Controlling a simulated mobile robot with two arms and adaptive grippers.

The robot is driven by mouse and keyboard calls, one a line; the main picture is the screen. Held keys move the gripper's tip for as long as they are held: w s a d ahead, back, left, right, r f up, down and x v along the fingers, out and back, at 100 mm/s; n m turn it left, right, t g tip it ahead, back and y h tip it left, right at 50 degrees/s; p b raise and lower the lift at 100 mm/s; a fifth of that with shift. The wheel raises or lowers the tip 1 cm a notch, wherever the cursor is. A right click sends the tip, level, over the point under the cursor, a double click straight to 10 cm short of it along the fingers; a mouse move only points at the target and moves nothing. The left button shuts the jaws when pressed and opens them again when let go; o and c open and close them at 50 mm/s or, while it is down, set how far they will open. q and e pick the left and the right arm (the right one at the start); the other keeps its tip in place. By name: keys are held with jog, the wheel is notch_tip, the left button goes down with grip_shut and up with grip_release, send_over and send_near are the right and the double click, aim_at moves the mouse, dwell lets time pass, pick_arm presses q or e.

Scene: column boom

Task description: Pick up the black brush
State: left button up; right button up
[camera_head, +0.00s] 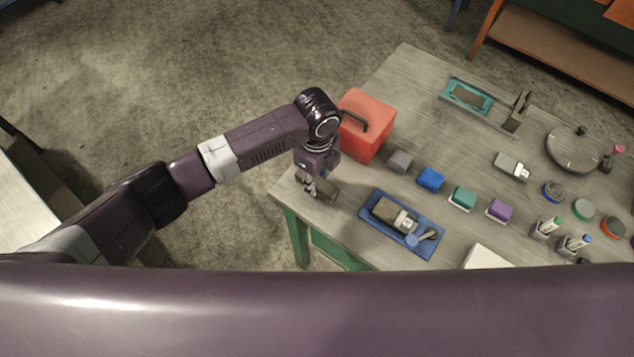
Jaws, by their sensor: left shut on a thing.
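My left gripper (316,189) is at the near left corner of the table, pointing down. It is shut on a small dark grey-brown thing (330,193), which looks like the black brush. The fingers hide part of it, and I cannot tell whether it is clear of the table top. My right gripper is not in view.
A red box (366,127) with a black handle stands right behind the gripper on the grey table (420,90). A blue tray (378,226) holding several items lies to the right. Beyond it are a grey block (399,161), a blue block (431,179) and several other small things.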

aim_at(317, 180)
pick_arm(q)
jog(key=shift+r, duration=0.15)
grip_shut()
jog(key=shift+r, duration=0.2)
notch_tip(317, 180, up, 19)
jog(key=b, duration=0.3)
jog(key=shift+r, duration=0.2)
